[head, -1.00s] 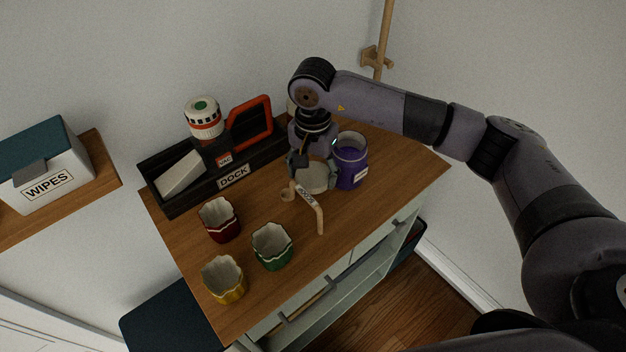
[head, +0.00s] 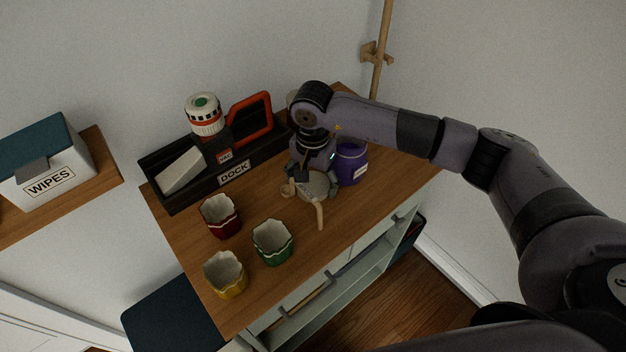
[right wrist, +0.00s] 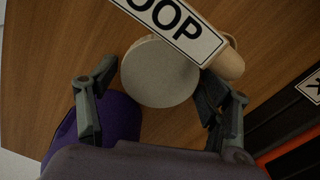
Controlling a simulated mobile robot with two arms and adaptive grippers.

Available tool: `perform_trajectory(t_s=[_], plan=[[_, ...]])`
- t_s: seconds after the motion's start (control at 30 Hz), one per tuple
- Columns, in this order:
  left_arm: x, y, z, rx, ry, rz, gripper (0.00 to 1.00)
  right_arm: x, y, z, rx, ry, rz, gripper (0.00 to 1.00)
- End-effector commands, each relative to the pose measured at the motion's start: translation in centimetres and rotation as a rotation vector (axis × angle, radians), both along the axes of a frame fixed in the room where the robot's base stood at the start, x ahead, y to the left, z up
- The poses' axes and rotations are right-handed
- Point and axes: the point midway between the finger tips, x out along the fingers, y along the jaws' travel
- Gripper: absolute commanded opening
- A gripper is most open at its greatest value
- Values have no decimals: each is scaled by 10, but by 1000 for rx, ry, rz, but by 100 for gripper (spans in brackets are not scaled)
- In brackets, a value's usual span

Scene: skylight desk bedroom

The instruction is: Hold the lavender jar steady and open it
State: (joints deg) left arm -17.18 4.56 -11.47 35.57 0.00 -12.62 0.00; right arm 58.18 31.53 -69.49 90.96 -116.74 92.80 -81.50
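The lavender jar (head: 352,170) is a purple jar upright on the wooden tabletop, partly behind my right gripper; a purple body also shows in the right wrist view (right wrist: 118,122). A pale round disc, which looks like a lid (right wrist: 160,72), lies beside the jar, in front of it in the head view (head: 314,186). My right gripper (head: 312,188) points down over the disc. In the right wrist view its fingers (right wrist: 156,88) stand on both sides of the disc with small gaps, open. My left gripper is out of view.
A tan scoop (head: 320,214) with a label is close against the disc. Red (head: 220,217), green (head: 272,244) and yellow (head: 225,275) cups stand to the left. A black dock tray (head: 240,178) lines the back. A wipes box (head: 46,180) sits on a shelf.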

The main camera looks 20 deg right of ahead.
Motion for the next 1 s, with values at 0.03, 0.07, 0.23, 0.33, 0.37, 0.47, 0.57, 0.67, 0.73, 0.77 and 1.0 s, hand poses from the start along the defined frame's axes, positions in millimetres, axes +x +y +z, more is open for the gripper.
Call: perform_trajectory(t_s=[0.03, 0.07, 0.23, 0.33, 0.37, 0.47, 0.57, 0.67, 0.73, 0.77, 1.0], plan=[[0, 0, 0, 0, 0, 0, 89, 0, 0, 0, 0, 0, 0, 79], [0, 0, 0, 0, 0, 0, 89, 0, 0, 0, 0, 0, 0, 81], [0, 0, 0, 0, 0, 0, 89, 0, 0, 0, 0, 0, -1, 83], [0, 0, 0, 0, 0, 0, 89, 0, 0, 0, 0, 0, -1, 83], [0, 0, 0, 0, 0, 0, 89, 0, 0, 0, 0, 0, -1, 83], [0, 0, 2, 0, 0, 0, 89, 0, 0, 2, 0, 0, -1, 83], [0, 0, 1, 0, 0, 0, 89, 1, 0, 8, 1, -3, 0, 83], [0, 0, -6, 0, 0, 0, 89, 2, 0, 24, 1, -6, -1, 83], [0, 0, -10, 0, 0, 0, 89, 2, 0, 39, 1, -7, 0, 83], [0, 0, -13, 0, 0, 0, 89, 2, 0, 46, 1, -6, 0, 83], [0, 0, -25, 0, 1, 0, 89, 1, 0, 96, 1, -5, 0, 83]])
